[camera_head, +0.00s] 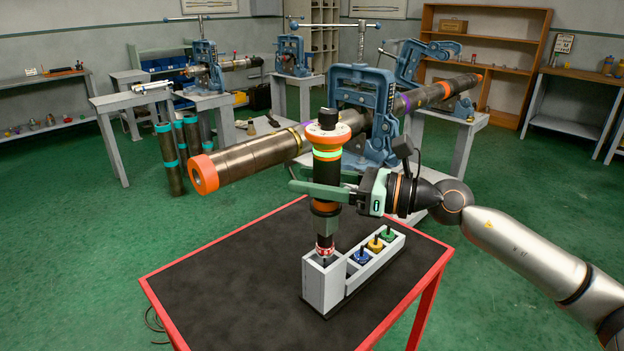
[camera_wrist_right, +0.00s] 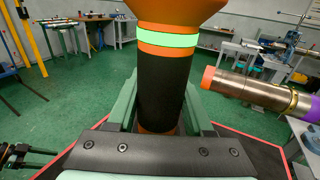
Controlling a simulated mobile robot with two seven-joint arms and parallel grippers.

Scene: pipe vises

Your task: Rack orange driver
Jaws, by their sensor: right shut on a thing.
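The orange driver (camera_head: 327,155) is a black and orange tool with a glowing green band. It stands upright in the head view, its lower tip at the open top of the tall grey socket of the rack (camera_head: 326,285). Whether the tip is inside the socket or just above it is hard to tell. My right gripper (camera_head: 325,191) is shut around the driver's black body. In the right wrist view the driver (camera_wrist_right: 165,85) fills the space between the green fingers (camera_wrist_right: 158,115). My left gripper is not in the head view.
The rack stands on a black-topped table with a red rim (camera_head: 222,237). Blue, yellow and green bits (camera_head: 375,244) sit in its smaller slots. Behind, a long pipe (camera_head: 255,154) with an orange end is held in a blue vise (camera_head: 361,95), close to the driver. The table's left side is clear.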

